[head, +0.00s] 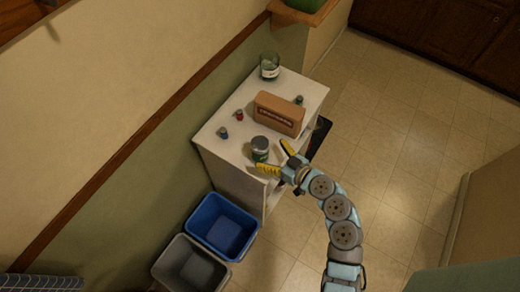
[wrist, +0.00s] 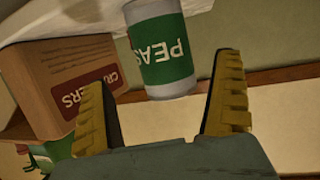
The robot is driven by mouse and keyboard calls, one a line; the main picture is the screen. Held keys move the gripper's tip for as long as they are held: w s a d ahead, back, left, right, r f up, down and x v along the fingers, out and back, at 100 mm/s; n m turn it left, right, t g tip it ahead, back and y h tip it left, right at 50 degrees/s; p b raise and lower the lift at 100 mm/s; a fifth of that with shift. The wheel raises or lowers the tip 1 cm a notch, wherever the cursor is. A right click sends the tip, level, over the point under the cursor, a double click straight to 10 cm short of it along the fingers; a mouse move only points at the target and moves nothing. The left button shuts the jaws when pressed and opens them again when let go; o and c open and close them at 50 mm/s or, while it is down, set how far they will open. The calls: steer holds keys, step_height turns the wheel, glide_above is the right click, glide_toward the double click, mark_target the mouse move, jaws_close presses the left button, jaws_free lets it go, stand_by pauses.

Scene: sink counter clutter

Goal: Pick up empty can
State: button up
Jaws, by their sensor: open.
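The can (head: 260,149) stands upright on the white cabinet top, near its front edge. It has a green label and a grey top. In the wrist view the can (wrist: 165,55) shows the word PEAS on its label, and it lies ahead of the gap between the fingers. My gripper (head: 271,155) is open beside the can, on its right, with yellow fingers spread. The wrist view shows my gripper (wrist: 162,80) with nothing between its fingers. Whether the can is empty cannot be seen.
A brown crackers box (head: 279,113) stands close behind the can; it also shows in the wrist view (wrist: 60,85). A glass jar (head: 269,66) is at the far end. Small items, including a red one (head: 239,115), lie about. A blue bin (head: 221,227) and a grey bin (head: 190,265) stand below.

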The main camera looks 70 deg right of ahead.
mark_target(266, 154)
steer(key=x, duration=0.2)
steer(key=p+x, duration=0.1)
steer(key=shift+w+a, duration=0.15)
steer(key=shift+w, duration=0.25)
steer(key=shift+w+d+f, duration=0.3)
steer(key=shift+w, duration=0.25)
steer(key=c, duration=1.2)
steer(key=shift+r, duration=0.1)
